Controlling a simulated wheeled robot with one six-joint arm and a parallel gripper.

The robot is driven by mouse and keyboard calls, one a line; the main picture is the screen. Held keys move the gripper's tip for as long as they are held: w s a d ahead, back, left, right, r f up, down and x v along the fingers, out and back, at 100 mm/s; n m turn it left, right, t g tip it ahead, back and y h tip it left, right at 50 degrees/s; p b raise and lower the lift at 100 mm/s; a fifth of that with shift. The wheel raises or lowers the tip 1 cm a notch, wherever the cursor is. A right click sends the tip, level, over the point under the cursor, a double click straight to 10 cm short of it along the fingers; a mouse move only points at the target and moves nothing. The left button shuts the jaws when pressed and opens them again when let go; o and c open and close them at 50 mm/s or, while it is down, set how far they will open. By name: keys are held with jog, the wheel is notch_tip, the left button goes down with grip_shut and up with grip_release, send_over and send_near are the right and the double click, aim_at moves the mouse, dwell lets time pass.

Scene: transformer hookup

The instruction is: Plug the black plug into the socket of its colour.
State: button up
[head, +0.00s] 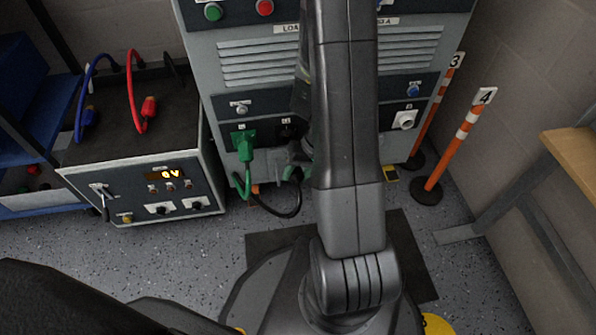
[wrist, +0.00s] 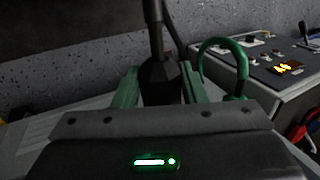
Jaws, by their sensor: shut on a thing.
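My gripper (head: 297,156) is low in front of the grey cabinet, mostly hidden behind my arm in the head view. In the wrist view its two green fingers (wrist: 160,92) are shut on the black plug (wrist: 159,72), with its cable running up out of the picture. A black socket (head: 287,131) shows partly on the cabinet's dark lower panel, just left of my arm and close above the gripper. The plug's front end is hidden, so I cannot tell whether it touches the socket. The black cable (head: 283,214) loops down near the floor.
A green plug (head: 244,147) sits in a socket left of the black one, its green cable hanging. A white socket (head: 404,120) is on the right. A power unit (head: 148,187) with red and blue leads stands left. Orange-white posts (head: 459,143) stand right.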

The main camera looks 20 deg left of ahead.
jog(key=shift+w, duration=0.1)
jog(key=shift+w+a, duration=0.5)
jog(key=shift+w, duration=0.35)
jog(key=shift+w+a, duration=0.55)
jog(key=shift+w, duration=0.25)
jog(key=shift+w+a, duration=0.5)
jog(key=shift+w, duration=0.35)
jog(key=shift+w+a, duration=0.45)
jog(key=shift+w, duration=0.3)
jog(key=shift+w+a, duration=0.45)
jog(key=shift+w, duration=0.25)
jog(key=o, duration=1.2)
jog(key=shift+r+p, duration=0.1)
jog(key=shift+p, duration=0.2)
jog(key=p+v, duration=0.4)
jog(key=v, duration=0.3)
